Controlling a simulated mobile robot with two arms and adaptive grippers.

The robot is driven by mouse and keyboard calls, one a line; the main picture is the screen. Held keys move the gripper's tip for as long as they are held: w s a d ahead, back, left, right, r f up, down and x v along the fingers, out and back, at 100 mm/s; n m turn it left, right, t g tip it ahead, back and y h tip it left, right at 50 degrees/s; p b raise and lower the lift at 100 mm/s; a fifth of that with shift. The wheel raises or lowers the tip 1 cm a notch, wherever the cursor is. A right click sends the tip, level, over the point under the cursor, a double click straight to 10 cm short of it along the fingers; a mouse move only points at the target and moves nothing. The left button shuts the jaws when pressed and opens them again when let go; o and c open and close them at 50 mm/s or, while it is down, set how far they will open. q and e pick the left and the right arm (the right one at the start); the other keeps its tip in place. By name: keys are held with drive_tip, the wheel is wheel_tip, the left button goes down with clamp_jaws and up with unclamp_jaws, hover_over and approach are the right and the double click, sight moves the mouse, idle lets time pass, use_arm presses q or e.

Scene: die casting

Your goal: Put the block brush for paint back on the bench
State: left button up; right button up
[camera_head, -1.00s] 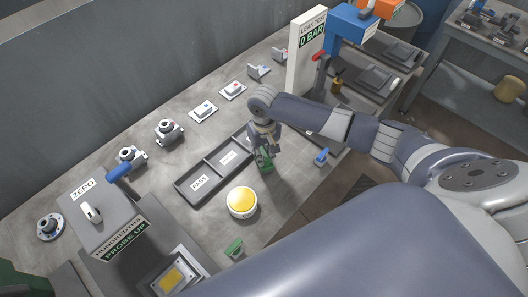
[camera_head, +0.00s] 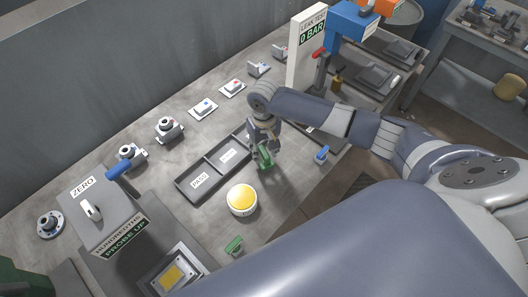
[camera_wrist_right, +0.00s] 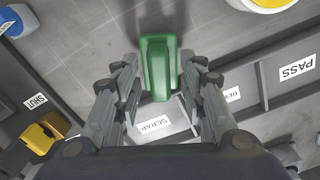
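The block brush, a green block (camera_head: 264,158), is by the front side of the dark divided tray, apparently on the bench (camera_head: 292,178). In the right wrist view the green block (camera_wrist_right: 158,68) lies between my fingers. My right gripper (camera_head: 265,152) is over it, pointing down. Its fingers, also seen in the right wrist view (camera_wrist_right: 159,75), are spread either side of the block with small gaps. The underside of the block is hidden. My left gripper is not in view.
The divided tray (camera_head: 181,188) is close behind the brush. A yellow round button (camera_head: 242,198) is to the left, a small green item (camera_head: 234,245) nearer the front. A blue item (camera_head: 321,154) is to the right. The leak-test post (camera_head: 303,60) stands behind.

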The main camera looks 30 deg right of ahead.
sight(264, 152)
wheel_tip(264, 152, up, 11)
drive_tip(key=b, duration=0.1)
drive_tip(key=shift+f, duration=0.15)
idle(0.5)
